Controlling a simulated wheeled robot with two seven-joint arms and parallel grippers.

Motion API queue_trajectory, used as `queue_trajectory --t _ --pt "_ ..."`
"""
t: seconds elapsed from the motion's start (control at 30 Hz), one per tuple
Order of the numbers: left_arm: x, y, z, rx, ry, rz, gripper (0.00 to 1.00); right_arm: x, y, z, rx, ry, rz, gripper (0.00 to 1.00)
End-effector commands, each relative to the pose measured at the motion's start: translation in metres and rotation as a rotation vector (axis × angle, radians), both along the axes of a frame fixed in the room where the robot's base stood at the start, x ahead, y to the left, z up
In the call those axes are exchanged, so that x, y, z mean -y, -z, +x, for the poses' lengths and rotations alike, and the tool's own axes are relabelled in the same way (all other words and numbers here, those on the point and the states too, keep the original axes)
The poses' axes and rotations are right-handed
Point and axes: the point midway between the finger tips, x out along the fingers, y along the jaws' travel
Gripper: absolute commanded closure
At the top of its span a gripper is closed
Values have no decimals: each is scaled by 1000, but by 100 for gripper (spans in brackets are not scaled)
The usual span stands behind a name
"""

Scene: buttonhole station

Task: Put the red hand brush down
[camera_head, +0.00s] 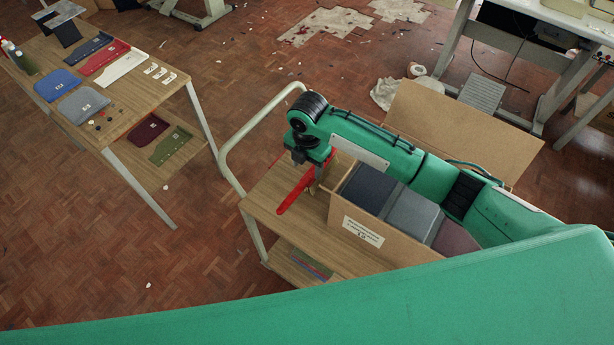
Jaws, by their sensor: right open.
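The red hand brush (294,194) is a long, narrow red shape over the left part of the wooden cart top (262,205), left of the cardboard box. It slants from lower left up to my right gripper (317,181). My right gripper is open and points down at the brush's upper end. The arm partly hides that end, and I cannot tell whether the fingers touch it. The brush seems to lie on the cart top, but the contact is not clear. My left gripper is out of view.
The open cardboard box (362,236) with dark, grey and maroon folded pieces stands right of the brush. A pale tubular handle (228,160) rises at the cart's left. A wooden table (125,95) with cloth panels stands at upper left. Cart space left of the brush is clear.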

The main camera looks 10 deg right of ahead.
Motion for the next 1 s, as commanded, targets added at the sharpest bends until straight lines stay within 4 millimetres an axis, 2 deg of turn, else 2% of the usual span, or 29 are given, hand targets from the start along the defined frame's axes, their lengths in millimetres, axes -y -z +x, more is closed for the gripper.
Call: queue_trajectory --t 0.1,0.3,0.87,1.0 --pt "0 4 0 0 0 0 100 0 -21 1 4 0 1 46" --pt "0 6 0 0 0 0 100 1 -39 1 1 0 -1 46" --pt "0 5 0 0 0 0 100 1 -42 0 0 0 0 46" --pt "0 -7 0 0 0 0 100 1 -55 0 0 0 0 46"
